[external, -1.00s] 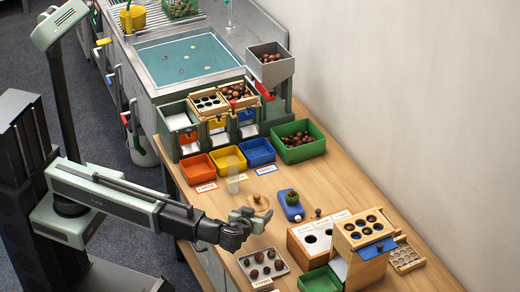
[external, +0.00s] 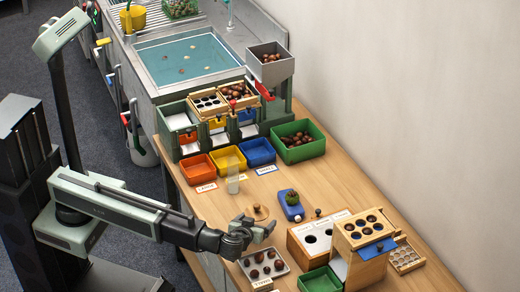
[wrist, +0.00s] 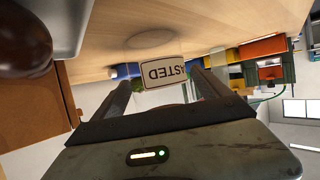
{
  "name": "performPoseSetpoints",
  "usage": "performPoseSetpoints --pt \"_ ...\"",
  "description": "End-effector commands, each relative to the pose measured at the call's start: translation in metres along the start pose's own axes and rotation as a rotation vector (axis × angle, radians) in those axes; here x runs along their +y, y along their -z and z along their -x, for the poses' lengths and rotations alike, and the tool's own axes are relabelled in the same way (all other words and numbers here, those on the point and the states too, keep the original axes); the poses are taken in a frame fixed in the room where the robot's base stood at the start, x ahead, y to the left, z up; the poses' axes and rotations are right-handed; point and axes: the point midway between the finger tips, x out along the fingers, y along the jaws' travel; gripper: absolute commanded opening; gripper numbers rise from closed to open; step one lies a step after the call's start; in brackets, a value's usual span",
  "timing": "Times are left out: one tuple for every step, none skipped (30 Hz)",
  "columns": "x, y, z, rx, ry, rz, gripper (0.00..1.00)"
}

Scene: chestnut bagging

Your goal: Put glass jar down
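The small clear glass jar (external: 233,184) stands upright on the wooden table, just in front of the yellow tray.
A metal tray of chestnuts (external: 247,271) lies just below my gripper. Orange (external: 197,171), yellow (external: 228,160) and blue (external: 258,151) trays are farther back.

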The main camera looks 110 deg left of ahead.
Motion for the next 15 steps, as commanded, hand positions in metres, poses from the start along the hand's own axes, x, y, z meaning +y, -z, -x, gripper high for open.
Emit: performPoseSetpoints --pt "0.000 0.000 0.000 0.000 0.000 0.000 0.86" --pt "0.000 0.000 0.000 0.000 0.000 0.000 0.86" --pt "0.000 0.000 0.000 0.000 0.000 0.000 0.86" --pt "0.000 0.001 0.001 0.000 0.000 0.000 0.86" --pt "0.000 0.003 0.001 0.000 0.000 0.000 0.86" --pt "0.000 0.005 0.004 0.000 0.000 0.000 0.86" --pt "0.001 0.005 0.008 0.000 -0.001 -0.001 0.86" --pt "0.001 0.005 0.013 0.000 -0.001 -0.001 0.86" --pt "0.001 0.006 0.021 0.000 -0.002 -0.001 0.86" --pt "0.001 0.007 0.029 0.000 -0.003 -0.001 0.86" --pt "0.001 0.007 0.036 0.000 -0.003 -0.002 0.86" --pt "0.001 0.007 0.047 0.000 -0.003 -0.002 0.86" --pt "0.002 0.008 0.055 0.000 -0.004 -0.002 0.86" --pt "0.001 0.008 0.063 0.000 -0.003 -0.002 0.86" --pt "0.002 0.007 0.073 0.000 -0.003 -0.001 0.86"
